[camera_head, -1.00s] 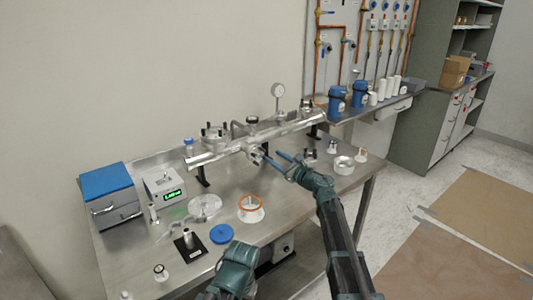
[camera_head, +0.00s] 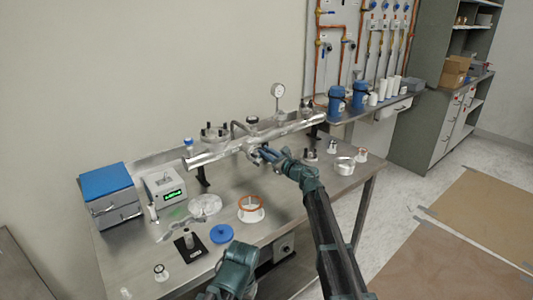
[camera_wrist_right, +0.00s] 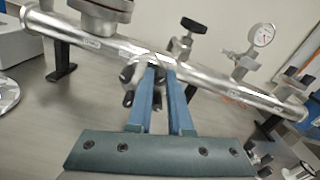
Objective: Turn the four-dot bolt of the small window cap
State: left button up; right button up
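A shiny metal tube (camera_head: 220,153) lies level on stands above the steel bench, with flanged fittings on top. My right gripper (camera_head: 266,151) is at the front of the tube near its middle, where small metal parts of a cap sit. In the right wrist view its two blue fingers (camera_wrist_right: 159,72) reach these small metal knobs (camera_wrist_right: 128,76), with a narrow gap between the fingers. The fingers hide most of the cap; I cannot make out dots on the bolts or whether one is gripped. Part of my left arm shows at bottom centre; its fingers are not visible.
A pressure gauge (camera_head: 278,91) rises behind the tube. A blue-topped box (camera_head: 106,181) and a meter (camera_head: 164,187) stand at the left. An orange-ringed part (camera_head: 250,209), a blue disc (camera_head: 222,234) and a metal ring (camera_head: 344,165) lie on the bench (camera_head: 290,212).

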grip_shut()
jog(key=shift+m, duration=0.3)
jog(key=m, duration=0.6)
dwell(0.5)
jog(key=o, duration=0.6)
grip_release()
jog(key=v, duration=1.4)
